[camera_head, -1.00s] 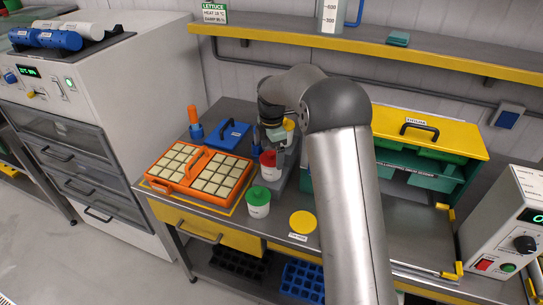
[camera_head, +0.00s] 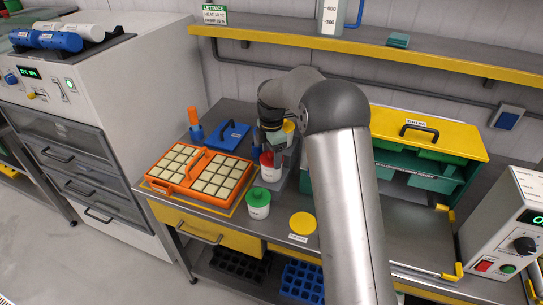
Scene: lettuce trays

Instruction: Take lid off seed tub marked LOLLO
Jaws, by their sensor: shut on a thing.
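I cannot tell whether the lid has lifted from the tub. A second white tub (camera_head: 259,212) with a green lid (camera_head: 259,196) stands in front of it. A yellow-topped tub (camera_head: 288,128) shows behind my gripper. The writing on the tubs is too small to read, so I cannot tell which is LOLLO.
A round yellow disc (camera_head: 303,223) with a small label lies on the bench, right of the green-lidded tub. An orange tray (camera_head: 187,192) of pale cells lies left. A blue tool (camera_head: 229,136) lies behind it. A green box with yellow top (camera_head: 432,124) stands right.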

